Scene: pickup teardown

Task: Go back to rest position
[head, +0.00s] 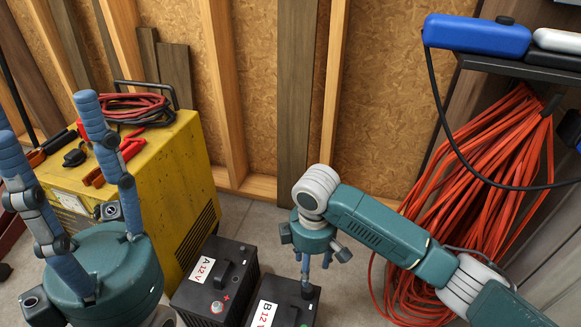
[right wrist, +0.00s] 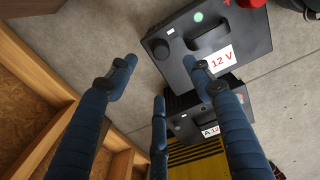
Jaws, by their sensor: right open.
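My left gripper (head: 45,115) stands large at the lower left of the head view, its fingers pointing up and spread, with nothing seen between them. My right gripper (head: 310,280) points down above the black battery marked B (head: 263,312). In the right wrist view my right gripper (right wrist: 160,72) has its fingers spread with nothing between them. A battery marked 12 V (right wrist: 255,38) lies beyond the fingertips there. The battery marked A (head: 203,267) stands left of B; it also shows in the wrist view (right wrist: 183,128), partly behind a finger.
A yellow machine (head: 172,178) with cables and red-handled tools on top stands at the left. Orange cable (head: 480,165) hangs in a coil at the right, below a shelf with a blue device (head: 475,36). Bare floor (head: 345,272) lies right of the batteries.

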